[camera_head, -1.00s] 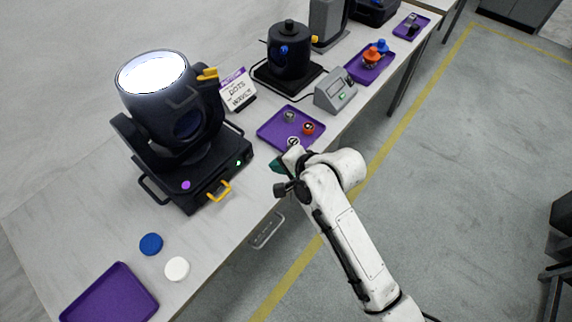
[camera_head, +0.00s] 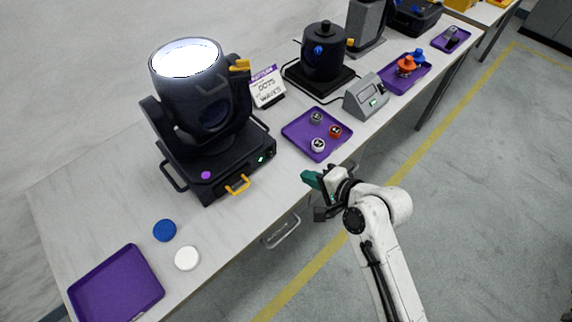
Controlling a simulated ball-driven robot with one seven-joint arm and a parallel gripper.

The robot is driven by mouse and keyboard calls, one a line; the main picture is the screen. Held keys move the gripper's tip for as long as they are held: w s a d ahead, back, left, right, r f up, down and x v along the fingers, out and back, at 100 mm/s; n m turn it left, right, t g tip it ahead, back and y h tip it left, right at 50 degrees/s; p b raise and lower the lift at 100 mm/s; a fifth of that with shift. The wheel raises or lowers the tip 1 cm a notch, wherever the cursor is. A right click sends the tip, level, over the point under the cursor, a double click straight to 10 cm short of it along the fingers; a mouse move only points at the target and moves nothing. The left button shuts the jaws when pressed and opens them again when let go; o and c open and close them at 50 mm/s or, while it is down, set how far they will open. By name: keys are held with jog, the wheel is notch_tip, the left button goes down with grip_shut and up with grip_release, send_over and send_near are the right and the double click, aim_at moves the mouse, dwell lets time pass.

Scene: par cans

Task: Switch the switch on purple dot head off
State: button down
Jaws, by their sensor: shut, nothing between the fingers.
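The purple dot head (camera_head: 195,115) is a large black moving-head light at the left of the table, with its lens (camera_head: 186,58) glowing white. A purple dot (camera_head: 206,175) marks the front of its base. A small switch (camera_head: 271,153) with a green light (camera_head: 261,158) beside it seems to sit at the right end of that front panel; its position is too small to tell. My gripper (camera_head: 307,178), with green fingers, is shut and empty. It shows in front of the table edge, to the right of the head's base and apart from it.
A yellow handle (camera_head: 238,185) sticks out of the base's front. A purple tray (camera_head: 299,143) with several small round pieces lies right of the head. Blue (camera_head: 164,230) and white (camera_head: 187,258) discs and an empty purple tray (camera_head: 76,292) lie at front left. A grey box (camera_head: 366,101) stands further back.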

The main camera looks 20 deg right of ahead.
aim_at(272, 157)
jog(key=shift+s+d+f+t, duration=0.4)
jog(key=shift+s+f+t, duration=0.05)
jog(key=shift+f+t, duration=0.25)
jog(key=shift+w, duration=0.1)
jog(key=x, duration=0.9)
jog(key=p+x, duration=0.1)
jog(key=x, duration=0.3)
jog(key=shift+w+a+r, duration=0.15)
jog(key=shift+w+r, duration=0.1)
jog(key=shift+w, duration=0.2)
jog(key=shift+w+f+b, duration=0.15)
jog(key=shift+f+b, duration=0.25)
jog(key=shift+b, duration=0.65)
jog(key=shift+r+p, duration=0.35)
jog(key=shift+r, duration=0.1)
